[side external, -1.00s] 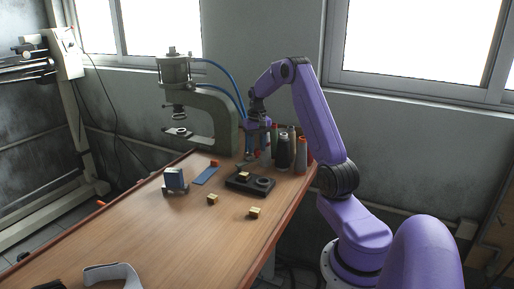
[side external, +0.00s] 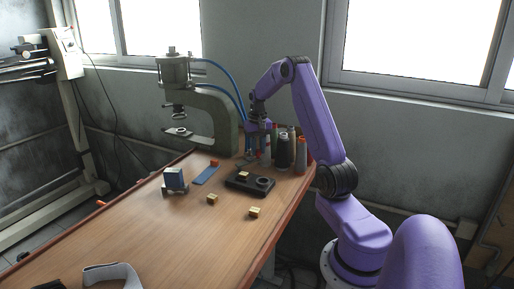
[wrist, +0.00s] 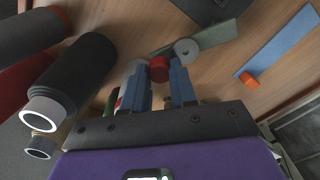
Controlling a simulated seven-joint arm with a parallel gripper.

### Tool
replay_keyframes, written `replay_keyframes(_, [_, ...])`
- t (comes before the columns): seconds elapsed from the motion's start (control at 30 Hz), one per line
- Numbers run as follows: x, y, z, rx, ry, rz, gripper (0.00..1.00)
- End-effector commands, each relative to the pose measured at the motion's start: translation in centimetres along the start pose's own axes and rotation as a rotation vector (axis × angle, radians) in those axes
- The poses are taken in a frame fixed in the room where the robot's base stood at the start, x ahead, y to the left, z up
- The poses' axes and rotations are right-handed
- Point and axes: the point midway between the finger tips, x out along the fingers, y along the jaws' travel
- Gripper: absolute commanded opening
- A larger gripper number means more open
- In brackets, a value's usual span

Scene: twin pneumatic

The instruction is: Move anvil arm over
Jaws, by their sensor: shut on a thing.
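The grey-green C-shaped press (side external: 222,117) stands at the back left of the table, with a round tool (side external: 178,110) above a dark plate with a ring (side external: 177,132). My gripper (side external: 257,152) points down just right of the press's foot. In the wrist view, my gripper (wrist: 160,78) has its blue fingers shut on a small red knob (wrist: 159,68). A grey-green bar (wrist: 215,34) with a grey round piece (wrist: 186,48) lies just beyond the knob. Whether the knob is joined to the bar is unclear.
Several thread spools (side external: 285,153) stand close right of my gripper. The front table is mostly clear.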

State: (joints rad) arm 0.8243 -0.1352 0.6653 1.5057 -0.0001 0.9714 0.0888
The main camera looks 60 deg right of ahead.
Motion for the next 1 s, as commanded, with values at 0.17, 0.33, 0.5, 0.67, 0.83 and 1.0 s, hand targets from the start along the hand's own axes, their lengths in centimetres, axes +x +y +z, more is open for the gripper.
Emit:
replay_keyframes(0.17, [-0.2,0.2,1.0,0.119,0.002,0.0,0.0])
replay_keyframes(0.33, [-0.2,0.3,2.3,0.272,0.003,0.0,0.0])
replay_keyframes(0.5, [-0.2,0.2,3.6,0.434,0.003,-0.001,0.0])
replay_keyframes(0.67, [-0.2,-0.1,4.9,0.586,0.003,-0.001,0.0])
replay_keyframes(0.83, [-0.2,-0.7,6.2,0.747,0.003,-0.001,0.0])
replay_keyframes(1.0, [-0.2,-1.4,7.3,0.908,0.004,-0.002,0.0])
